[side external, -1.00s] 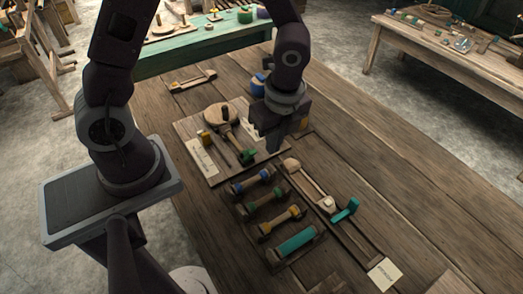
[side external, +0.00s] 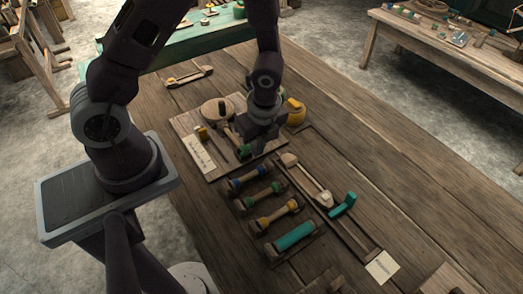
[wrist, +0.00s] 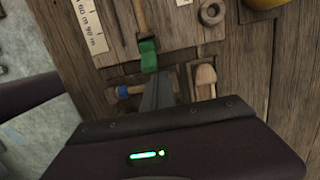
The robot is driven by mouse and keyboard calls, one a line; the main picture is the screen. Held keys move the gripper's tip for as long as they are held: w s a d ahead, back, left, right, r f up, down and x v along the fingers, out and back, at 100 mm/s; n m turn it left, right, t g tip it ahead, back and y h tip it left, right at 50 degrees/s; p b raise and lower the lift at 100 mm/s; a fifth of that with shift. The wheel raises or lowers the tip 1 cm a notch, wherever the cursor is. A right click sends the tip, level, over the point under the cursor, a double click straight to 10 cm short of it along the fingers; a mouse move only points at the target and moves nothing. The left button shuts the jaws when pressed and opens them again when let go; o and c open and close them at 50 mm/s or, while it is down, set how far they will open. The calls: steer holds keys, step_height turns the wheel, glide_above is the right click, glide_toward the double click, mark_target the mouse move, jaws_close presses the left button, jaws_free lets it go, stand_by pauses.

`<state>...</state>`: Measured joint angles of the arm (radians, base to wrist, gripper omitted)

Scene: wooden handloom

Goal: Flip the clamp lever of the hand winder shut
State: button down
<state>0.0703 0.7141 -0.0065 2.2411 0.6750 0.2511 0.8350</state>
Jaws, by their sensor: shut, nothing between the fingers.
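The hand winder's board (side external: 184,127) carries a round wooden disk (side external: 215,111) with a dark knob, a small yellow block (side external: 201,131) and a printed scale strip (side external: 199,155). A wooden lever with a green end (side external: 244,152) lies at the board's near right edge. In the wrist view the lever's green end (wrist: 148,55) is just beyond my fingertips, and its wooden shaft (wrist: 141,16) runs up out of the picture. My gripper (side external: 260,150) is shut and empty, pointing down close beside the green end. I cannot tell whether they touch. My gripper (wrist: 158,82) partly hides the board's right side.
Several bobbins, one with blue ends (side external: 249,180), lie in a rack nearer the camera, with a teal roll (side external: 295,236). A wooden shuttle (side external: 308,180) and a teal lever-like piece (side external: 343,205) are to the right. A yellow object (side external: 295,112) stands behind my gripper.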

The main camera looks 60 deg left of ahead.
steer(key=shift+a, duration=0.1)
steer(key=shift+a+r, duration=0.4)
steer(key=shift+a, duration=0.35)
steer(key=shift+a+r, duration=0.35)
steer(key=shift+a, duration=0.35)
steer(key=shift+r, duration=0.8)
steer(key=d, duration=0.4)
steer(key=shift+w+r, duration=0.1)
steer(key=shift+r, duration=0.25)
step_height(320, 180, up, 9)
steer(key=a, duration=0.2)
steer(key=shift+a+f, duration=0.15)
steer(key=shift+a, duration=0.1)
